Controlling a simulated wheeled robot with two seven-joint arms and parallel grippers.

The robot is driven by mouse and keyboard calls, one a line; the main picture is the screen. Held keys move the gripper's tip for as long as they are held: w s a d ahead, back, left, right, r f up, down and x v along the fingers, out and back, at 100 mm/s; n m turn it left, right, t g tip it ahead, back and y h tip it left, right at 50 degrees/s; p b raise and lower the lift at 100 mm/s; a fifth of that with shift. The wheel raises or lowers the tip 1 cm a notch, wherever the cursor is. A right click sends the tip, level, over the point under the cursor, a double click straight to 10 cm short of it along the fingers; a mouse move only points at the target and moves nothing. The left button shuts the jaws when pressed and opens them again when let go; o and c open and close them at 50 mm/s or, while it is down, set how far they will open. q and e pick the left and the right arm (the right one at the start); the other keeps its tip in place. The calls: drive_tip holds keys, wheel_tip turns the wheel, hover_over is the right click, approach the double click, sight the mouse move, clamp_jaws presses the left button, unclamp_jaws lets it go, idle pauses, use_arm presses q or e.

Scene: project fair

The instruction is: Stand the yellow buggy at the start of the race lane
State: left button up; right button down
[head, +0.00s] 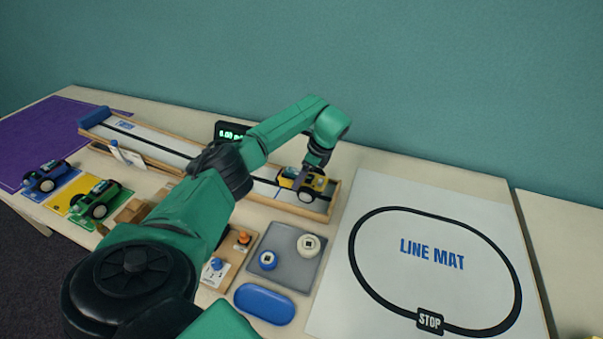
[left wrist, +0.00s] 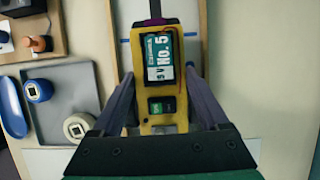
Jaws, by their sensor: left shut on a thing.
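The yellow buggy (head: 303,183) is at the right end of the race lane (head: 165,150), a long white track with wooden side rails and a dark centre line. In the left wrist view the buggy (left wrist: 163,109) shows a battery labelled No. 5 and a green switch on top. My left gripper (head: 312,174) is shut on it from above, with one purple finger on each side in the left wrist view (left wrist: 163,98). A blue line crosses the lane beside the buggy. Whether its wheels touch the lane is unclear. My right gripper is not in view.
A blue buggy (head: 46,176) and a green buggy (head: 97,199) stand on coloured pads at the left. A grey tray (head: 284,275) holds two round pieces, with a blue tray (head: 264,304) in front. A line mat (head: 432,215) lies right. A display (head: 231,130) stands behind the lane.

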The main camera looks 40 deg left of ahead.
use_arm(q)
drive_tip(key=shift+f+b, duration=0.35)
drive_tip(key=shift+f, duration=0.35)
idle(1.2)
drive_tip(key=o, duration=1)
drive_tip(key=v, duration=1.4)
drive_tip(key=shift+r, duration=0.25)
drive_tip(key=shift+d+f, duration=0.1)
drive_tip(key=shift+d, duration=0.1)
